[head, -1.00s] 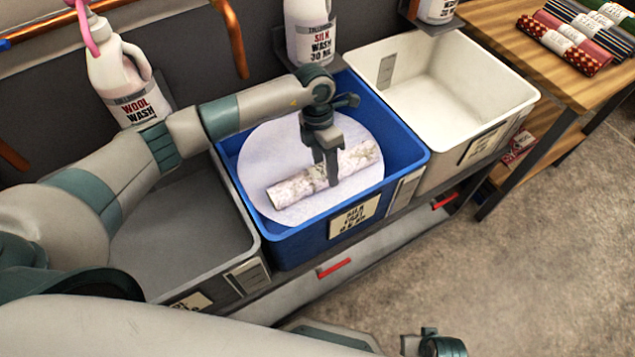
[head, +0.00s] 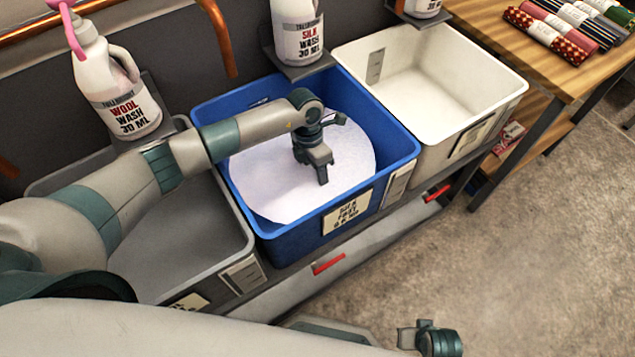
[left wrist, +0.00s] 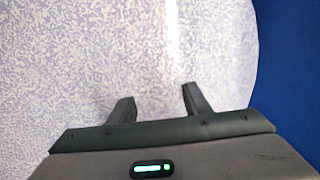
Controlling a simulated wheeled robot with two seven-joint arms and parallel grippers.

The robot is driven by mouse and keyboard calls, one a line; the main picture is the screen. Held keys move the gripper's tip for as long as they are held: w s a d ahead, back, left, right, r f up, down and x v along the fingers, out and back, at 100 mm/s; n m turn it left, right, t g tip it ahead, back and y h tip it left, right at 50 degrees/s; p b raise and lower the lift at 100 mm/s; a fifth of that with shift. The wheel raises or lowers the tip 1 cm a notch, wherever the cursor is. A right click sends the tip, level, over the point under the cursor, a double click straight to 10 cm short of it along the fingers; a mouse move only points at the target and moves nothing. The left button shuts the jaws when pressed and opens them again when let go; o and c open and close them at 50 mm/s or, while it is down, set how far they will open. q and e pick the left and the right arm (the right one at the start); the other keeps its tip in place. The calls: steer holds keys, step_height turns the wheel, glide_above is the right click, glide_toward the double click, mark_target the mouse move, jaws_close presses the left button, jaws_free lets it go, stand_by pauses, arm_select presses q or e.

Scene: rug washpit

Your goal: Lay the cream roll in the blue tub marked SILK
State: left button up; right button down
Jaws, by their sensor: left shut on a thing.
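The blue tub (head: 279,247) stands in the middle of the row in the head view, with a SILK label (head: 347,213) on its front. A pale, round, speckled surface (head: 262,182) lies inside it and fills most of the left wrist view (left wrist: 60,70). My left gripper (head: 322,180) points down into the tub, its fingers at that surface. In the left wrist view its fingers (left wrist: 158,106) stand apart, their ends seemingly cut off by the surface. The cream roll is hidden, seemingly below the surface between the fingers. My right gripper (head: 430,338) is at the bottom edge, away from the tubs.
A grey tub (head: 236,225) is left of the blue one, a white tub (head: 478,75) right. A WOOL WASH bottle (head: 118,90) and a SILK WASH bottle (head: 298,35) stand behind. A wooden table (head: 500,45) at upper right holds several patterned rolls (head: 548,30).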

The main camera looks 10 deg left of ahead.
arm_select(q)
steer(key=shift+x, duration=0.85)
steer(key=shift+w+a, duration=0.1)
steer(key=shift+w, duration=0.05)
arm_select(e)
steer(key=shift+w, duration=0.15)
arm_select(q)
steer(key=shift+f, duration=0.1)
arm_select(e)
steer(key=shift+s+r, duration=0.1)
steer(key=shift+s, duration=0.1)
arm_select(q)
steer(key=o, duration=1.3)
arm_select(e)
steer(key=shift+s+r, duration=0.15)
steer(key=shift+s, duration=0.05)
steer(key=shift+w, duration=0.2)
